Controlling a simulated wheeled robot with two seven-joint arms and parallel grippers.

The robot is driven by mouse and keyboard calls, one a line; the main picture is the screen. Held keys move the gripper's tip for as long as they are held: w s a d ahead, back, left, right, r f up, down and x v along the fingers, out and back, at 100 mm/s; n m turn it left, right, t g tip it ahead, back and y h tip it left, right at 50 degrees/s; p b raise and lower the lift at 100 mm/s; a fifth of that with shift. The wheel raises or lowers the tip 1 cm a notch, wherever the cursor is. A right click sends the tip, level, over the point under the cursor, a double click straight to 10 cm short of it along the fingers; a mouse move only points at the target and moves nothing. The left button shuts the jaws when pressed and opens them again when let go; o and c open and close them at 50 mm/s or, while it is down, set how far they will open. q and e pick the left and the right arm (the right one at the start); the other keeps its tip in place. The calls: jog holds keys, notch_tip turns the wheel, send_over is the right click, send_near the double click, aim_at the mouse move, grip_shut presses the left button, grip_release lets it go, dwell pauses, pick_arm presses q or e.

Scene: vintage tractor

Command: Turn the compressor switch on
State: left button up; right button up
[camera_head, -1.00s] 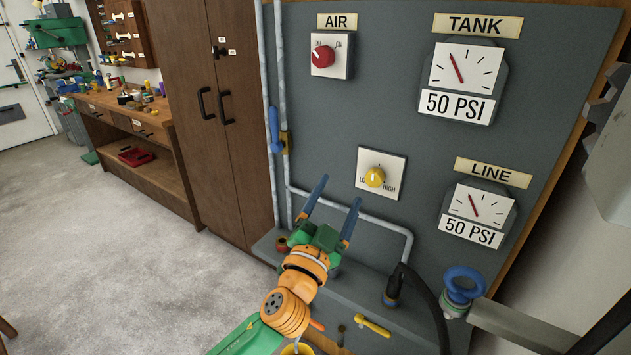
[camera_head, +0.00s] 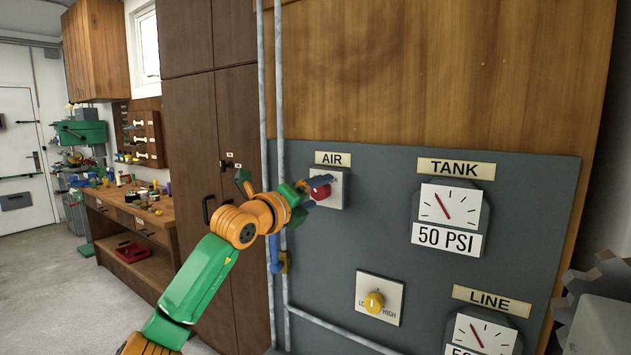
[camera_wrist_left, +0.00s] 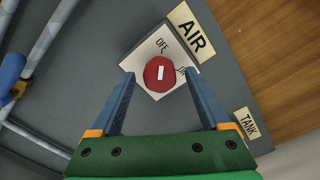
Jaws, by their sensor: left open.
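The compressor switch is a red round knob (camera_wrist_left: 159,74) on a white plate marked OFF and ON, under the AIR label (camera_head: 332,158). My left gripper (camera_head: 322,187) is at the switch in the head view, partly covering the plate (camera_head: 338,188) and the knob. In the left wrist view, my left gripper (camera_wrist_left: 165,82) is open, with one blue finger on each side of the knob. I cannot tell whether the fingers touch it. The knob's white mark is nearly upright in that view. My right gripper is not in view.
A yellow LOW–HIGH knob (camera_head: 374,302) sits below on the grey panel. The TANK gauge (camera_head: 447,212) and LINE gauge (camera_head: 482,334) are to the right. Vertical pipes with a blue-handled valve (camera_head: 275,253) run left of the panel. A brown cabinet (camera_head: 190,120) stands further left.

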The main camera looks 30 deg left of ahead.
pick_arm(q)
jog(key=shift+s+a, duration=0.1)
jog(key=shift+c, duration=0.9)
grip_shut()
